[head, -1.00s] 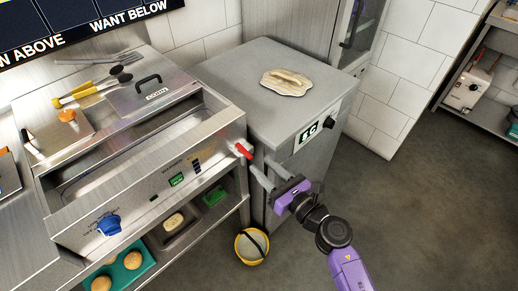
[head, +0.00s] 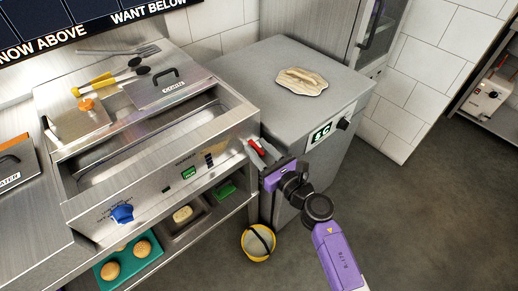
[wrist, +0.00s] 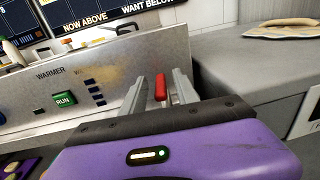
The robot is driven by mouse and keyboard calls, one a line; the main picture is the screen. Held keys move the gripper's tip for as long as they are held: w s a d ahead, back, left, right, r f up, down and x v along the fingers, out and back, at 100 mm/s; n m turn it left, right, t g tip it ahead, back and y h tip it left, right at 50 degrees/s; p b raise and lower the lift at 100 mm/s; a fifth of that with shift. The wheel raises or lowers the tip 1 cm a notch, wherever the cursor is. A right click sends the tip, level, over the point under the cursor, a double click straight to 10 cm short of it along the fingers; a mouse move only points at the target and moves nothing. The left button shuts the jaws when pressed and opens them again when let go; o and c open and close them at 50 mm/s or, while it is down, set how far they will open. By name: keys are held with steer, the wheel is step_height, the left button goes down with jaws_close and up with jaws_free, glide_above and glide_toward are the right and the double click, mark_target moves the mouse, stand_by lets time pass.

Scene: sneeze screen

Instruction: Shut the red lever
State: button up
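The red lever (head: 256,145) sticks out at the right end of the steel warmer's front panel (head: 160,185). In the wrist view the red lever (wrist: 160,87) stands between the two grey fingers of my gripper (wrist: 159,78). A gap shows on each side of it, so the fingers are open around it and do not appear to touch it. In the head view my purple gripper (head: 262,153) is close to the panel's right end, and its fingers partly hide the lever's surroundings.
A grey cabinet (head: 290,110) with a flat pale item (head: 302,81) on top stands just right of the lever. A yellow bucket (head: 258,243) is on the floor below. A blue knob (head: 122,214) is farther left on the panel. Open floor lies to the right.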

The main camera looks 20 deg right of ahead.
mark_target(249, 143)
jaws_close()
